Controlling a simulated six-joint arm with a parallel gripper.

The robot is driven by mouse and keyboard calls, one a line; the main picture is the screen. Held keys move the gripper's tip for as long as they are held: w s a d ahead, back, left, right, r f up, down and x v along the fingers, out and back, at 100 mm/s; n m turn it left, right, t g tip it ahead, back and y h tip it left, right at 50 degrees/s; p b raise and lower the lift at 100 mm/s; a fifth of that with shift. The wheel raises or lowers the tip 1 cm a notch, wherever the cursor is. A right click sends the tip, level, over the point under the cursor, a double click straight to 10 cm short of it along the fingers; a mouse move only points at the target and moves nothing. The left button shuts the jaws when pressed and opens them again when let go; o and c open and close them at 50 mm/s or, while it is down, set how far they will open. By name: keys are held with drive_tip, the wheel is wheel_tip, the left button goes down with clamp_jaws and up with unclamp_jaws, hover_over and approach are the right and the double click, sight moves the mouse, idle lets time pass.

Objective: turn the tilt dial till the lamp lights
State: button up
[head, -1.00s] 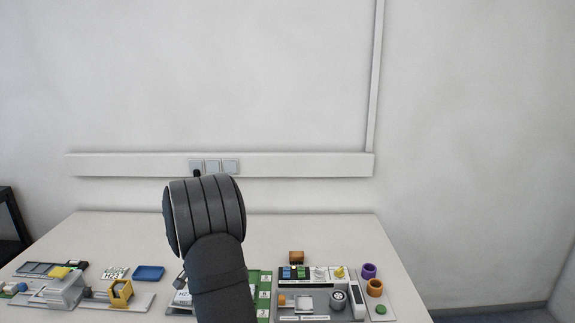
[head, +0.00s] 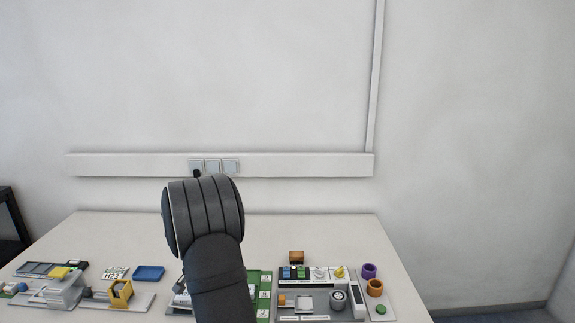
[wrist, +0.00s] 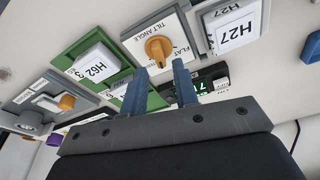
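The orange tilt dial (wrist: 158,49) sits on a white panel (wrist: 136,42) marked TILT ANGLE and FLAT in the wrist view. Its narrow end points down in that picture, towards my gripper. My gripper (wrist: 160,66) is open, with its two blue fingers apart. The fingertips are on either side of the dial's lower end, with visible gaps; I cannot tell how far above the panel they are. A dark display (wrist: 203,88) with green digits is partly hidden behind the right finger. I cannot make out the lamp. In the head view my arm hides the dial.
A green holder with an H62 card (wrist: 94,65) and a grey holder with an H27 card (wrist: 236,25) flank the dial panel. In the head view, a blue tray (head: 149,273) and purple (head: 369,271) and orange cups (head: 375,288) stand on the table. The table's back is clear.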

drive_tip(key=shift+f, duration=1.7)
drive_tip(key=shift+r, duration=0.15)
clamp_jaws()
unclamp_jaws()
drive_tip(key=shift+r, duration=3.5)
